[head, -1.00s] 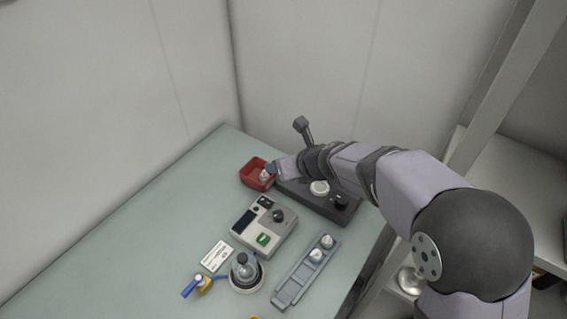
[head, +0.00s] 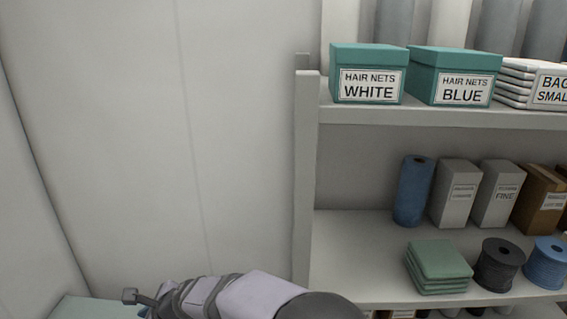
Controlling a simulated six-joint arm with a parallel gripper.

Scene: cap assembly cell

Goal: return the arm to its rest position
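My arm (head: 245,297) shows at the bottom of the head view, cut off by the lower edge. Only a small green corner of the table (head: 95,308) shows at the bottom left. The rest of the tabletop is out of view.
A grey shelf unit (head: 307,180) stands on the right. It holds teal hair net boxes (head: 368,75), a blue roll (head: 413,190), cartons (head: 497,195), folded green cloths (head: 439,265) and spools (head: 498,264). A bare pale wall (head: 130,150) fills the left.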

